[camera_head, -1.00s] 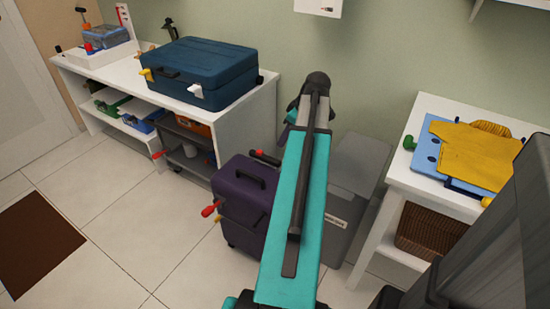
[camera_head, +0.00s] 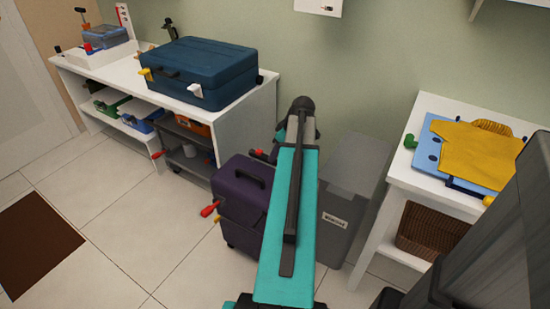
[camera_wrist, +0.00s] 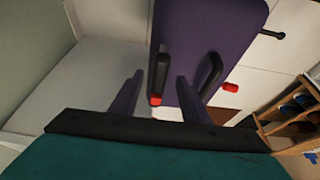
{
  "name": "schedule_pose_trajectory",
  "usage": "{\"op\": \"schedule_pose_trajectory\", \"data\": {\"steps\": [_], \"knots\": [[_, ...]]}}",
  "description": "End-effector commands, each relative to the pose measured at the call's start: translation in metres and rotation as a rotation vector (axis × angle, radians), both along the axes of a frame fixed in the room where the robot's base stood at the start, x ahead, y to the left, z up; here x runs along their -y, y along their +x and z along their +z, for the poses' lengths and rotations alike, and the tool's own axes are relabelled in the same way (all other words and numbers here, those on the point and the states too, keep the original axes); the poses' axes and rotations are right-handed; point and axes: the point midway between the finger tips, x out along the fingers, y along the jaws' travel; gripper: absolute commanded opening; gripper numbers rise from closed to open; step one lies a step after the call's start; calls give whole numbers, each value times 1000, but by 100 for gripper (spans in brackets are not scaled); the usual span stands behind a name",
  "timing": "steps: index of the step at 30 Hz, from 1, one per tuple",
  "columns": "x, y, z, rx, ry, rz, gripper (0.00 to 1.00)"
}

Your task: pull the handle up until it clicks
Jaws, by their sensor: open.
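A purple suitcase (camera_head: 243,200) stands on the floor, left of my arm in the head view; it also shows in the wrist view (camera_wrist: 222,25). A black bar handle with a red end (camera_wrist: 158,75) lies along its top near one edge; in the head view, mostly its red end (camera_head: 259,153) shows beside my arm. A second, curved black handle (camera_wrist: 211,72) sits beside it. My gripper (camera_wrist: 160,77) is open, its two fingers on either side of the bar handle in the wrist view, with visible gaps. My arm hides the fingers in the head view.
A grey box (camera_head: 350,200) stands right of the suitcase. A white bench (camera_head: 240,112) with a blue case (camera_head: 205,70) is at the left, and a white table (camera_head: 440,194) with yellow clothing (camera_head: 478,155) at the right. A red knob (camera_head: 208,211) sticks out from the suitcase's left side.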

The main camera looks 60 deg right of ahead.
Motion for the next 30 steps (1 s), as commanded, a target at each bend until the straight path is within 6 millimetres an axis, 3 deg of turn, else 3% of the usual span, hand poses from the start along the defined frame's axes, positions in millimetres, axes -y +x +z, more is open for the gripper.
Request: {"op": "schedule_pose_trajectory", "data": {"steps": [9,20,28,30], "knots": [[0,11,-28,-1,1,0,42],[0,13,-31,0,0,0,42],[0,12,-30,0,1,0,0],[0,12,-30,0,1,0,0]]}}
